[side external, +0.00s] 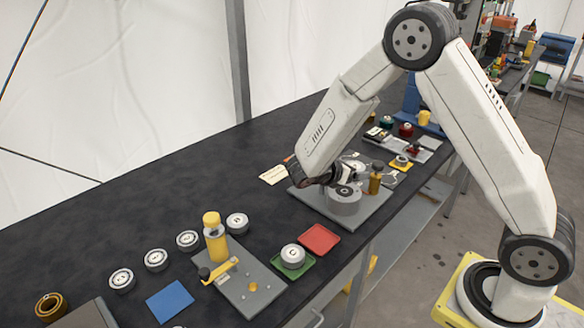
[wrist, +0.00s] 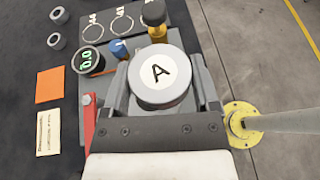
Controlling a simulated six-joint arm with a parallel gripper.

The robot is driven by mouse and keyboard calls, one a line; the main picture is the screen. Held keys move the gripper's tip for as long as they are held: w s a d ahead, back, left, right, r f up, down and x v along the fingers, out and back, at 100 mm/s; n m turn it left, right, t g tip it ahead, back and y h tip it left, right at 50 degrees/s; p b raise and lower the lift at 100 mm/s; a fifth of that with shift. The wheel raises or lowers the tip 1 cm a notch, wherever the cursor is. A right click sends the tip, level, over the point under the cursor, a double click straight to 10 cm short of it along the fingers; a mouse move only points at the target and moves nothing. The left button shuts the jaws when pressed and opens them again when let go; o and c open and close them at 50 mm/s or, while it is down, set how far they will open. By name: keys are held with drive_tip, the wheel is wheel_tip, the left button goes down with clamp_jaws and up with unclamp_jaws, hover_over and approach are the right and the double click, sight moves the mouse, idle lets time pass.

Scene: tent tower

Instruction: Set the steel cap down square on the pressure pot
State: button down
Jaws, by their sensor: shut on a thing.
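The round steel cap (wrist: 160,78), marked with a black "A" on a white face, sits between the two fingers of my gripper (wrist: 163,86) in the wrist view. The gripper is shut on it, and the cap's face looks level. In the side view my gripper (side external: 347,178) is low over a grey base plate (side external: 318,206), at a wide grey cylinder (side external: 344,204) that looks like the pressure pot. In the wrist view the cap and fingers hide what is below. I cannot tell whether the cap touches the pot.
An amber bottle with a black top (side external: 375,178) stands close beside the cylinder. A gauge reading 0.0 (wrist: 88,60) and a blue knob (wrist: 119,48) are near the left finger. A red tray (side external: 319,239) and a round piece marked "C" (side external: 293,256) are nearer the camera.

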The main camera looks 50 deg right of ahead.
sight(343, 192)
drive_tip(key=shift+w+d+f, duration=0.25)
drive_tip(key=shift+w+f, duration=0.7)
drive_tip(key=shift+f, duration=0.15)
drive_tip(key=shift+w+f, duration=0.15)
drive_tip(key=shift+f, duration=0.1)
drive_tip(key=shift+w+f, duration=0.1)
drive_tip(key=shift+f, duration=1.5)
drive_tip(key=shift+f, duration=0.15)
unclamp_jaws()
